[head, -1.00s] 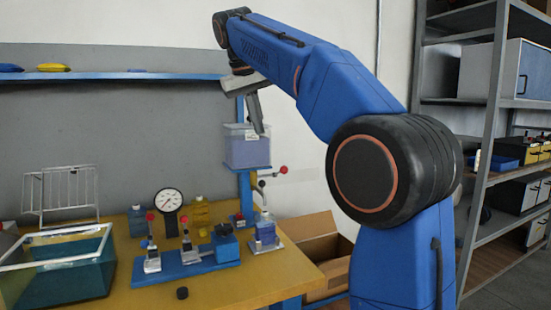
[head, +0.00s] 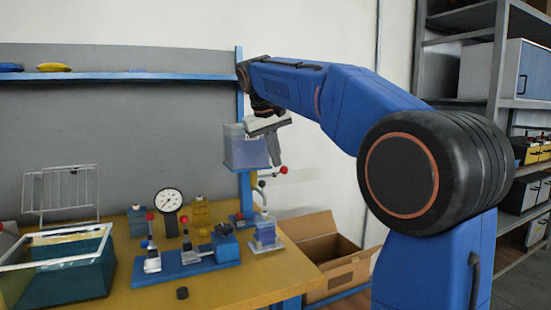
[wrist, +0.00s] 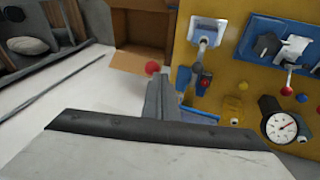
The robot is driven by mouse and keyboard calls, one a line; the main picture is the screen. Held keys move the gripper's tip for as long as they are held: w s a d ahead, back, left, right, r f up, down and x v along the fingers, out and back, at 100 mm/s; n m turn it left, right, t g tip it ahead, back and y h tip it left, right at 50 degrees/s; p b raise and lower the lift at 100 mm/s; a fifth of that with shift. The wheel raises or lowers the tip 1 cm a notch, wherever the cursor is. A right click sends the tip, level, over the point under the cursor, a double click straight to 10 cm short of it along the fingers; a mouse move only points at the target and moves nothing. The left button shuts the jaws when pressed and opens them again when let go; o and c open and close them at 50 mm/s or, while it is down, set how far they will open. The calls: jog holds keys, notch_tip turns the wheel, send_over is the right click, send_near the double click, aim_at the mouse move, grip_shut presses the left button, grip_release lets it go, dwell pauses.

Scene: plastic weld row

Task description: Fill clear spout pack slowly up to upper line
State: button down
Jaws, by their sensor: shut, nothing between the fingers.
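The clear spout pack (head: 264,232) stands upright on a small pale stand at the right of the yellow table, with a bluish content in its lower part. Its lines are too small to read. Above it, a clear tank of violet liquid (head: 240,152) sits on a blue post bracket. A tap handle with a red knob (head: 283,170) sticks out to the right below the tank. My gripper (head: 276,162) is shut and empty, pointing down in front of the tank's right side, close to the knob. In the wrist view the red knob (wrist: 152,67) lies just beyond the fingers (wrist: 166,92).
A blue fixture (head: 185,262) with red-knobbed levers, a gauge (head: 168,200) and yellow and bluish bottles stand left of the pack. A teal-filled tank (head: 60,275) is at the far left. An open cardboard box (head: 340,270) is right of the table.

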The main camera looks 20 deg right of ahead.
dwell(0.4)
jog(key=shift+s+f+t, duration=0.25)
jog(key=shift+t, duration=0.15)
